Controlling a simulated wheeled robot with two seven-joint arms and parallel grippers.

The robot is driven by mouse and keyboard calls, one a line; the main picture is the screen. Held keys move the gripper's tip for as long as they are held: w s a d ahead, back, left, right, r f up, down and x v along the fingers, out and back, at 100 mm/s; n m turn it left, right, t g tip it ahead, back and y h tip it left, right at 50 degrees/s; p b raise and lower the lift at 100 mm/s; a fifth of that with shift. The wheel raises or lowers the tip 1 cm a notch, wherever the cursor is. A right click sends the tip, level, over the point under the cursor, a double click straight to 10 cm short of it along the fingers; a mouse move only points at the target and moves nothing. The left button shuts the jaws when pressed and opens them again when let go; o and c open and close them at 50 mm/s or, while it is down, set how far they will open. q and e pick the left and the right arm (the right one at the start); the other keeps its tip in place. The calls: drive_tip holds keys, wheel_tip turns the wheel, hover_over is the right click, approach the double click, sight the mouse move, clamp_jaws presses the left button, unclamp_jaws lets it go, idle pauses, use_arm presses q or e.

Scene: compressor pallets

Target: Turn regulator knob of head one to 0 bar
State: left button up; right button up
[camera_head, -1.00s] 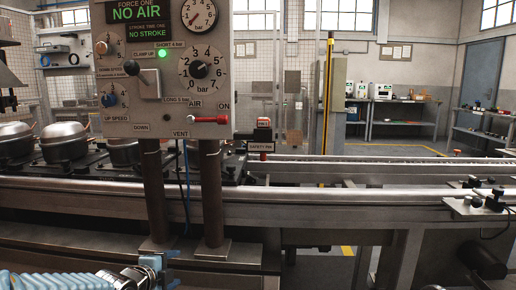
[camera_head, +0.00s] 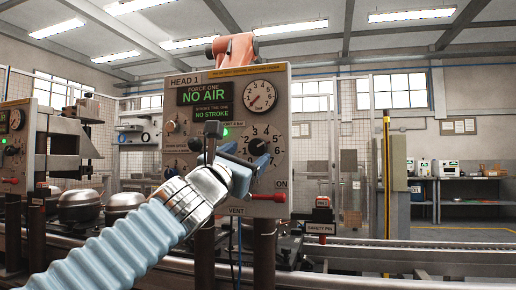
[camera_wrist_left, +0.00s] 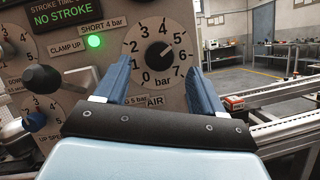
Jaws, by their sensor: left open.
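The head 1 panel (camera_head: 185,105) stands in the middle of the head view. Its regulator knob (camera_head: 258,147) is black, on a white dial numbered 0 to 7; in the wrist view the knob (camera_wrist_left: 159,53) has its pointer toward the upper right, around 4 to 5. My left gripper (camera_head: 246,156) is in front of the panel at the dial. Its open blue fingers (camera_wrist_left: 160,66) flank the lower part of the dial in the wrist view, with nothing between them touching the knob that I can see. My right gripper is not in view.
A round gauge (camera_head: 262,96) above has its needle low left. The display (camera_head: 205,95) reads NO AIR and NO STROKE. A black lever knob (camera_wrist_left: 42,78) and a red handle (camera_head: 268,197) are close by. A conveyor rail (camera_head: 400,262) runs right.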

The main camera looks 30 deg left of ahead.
sight(256, 149)
use_arm(q)
drive_tip(key=x, duration=0.4)
drive_tip(key=shift+w, duration=0.3)
drive_tip(key=shift+w+a+r, duration=0.1)
drive_tip(key=shift+w+r, duration=0.15)
drive_tip(key=shift+w, duration=0.15)
drive_tip(key=shift+f, duration=0.1)
drive_tip(key=c, duration=1.1)
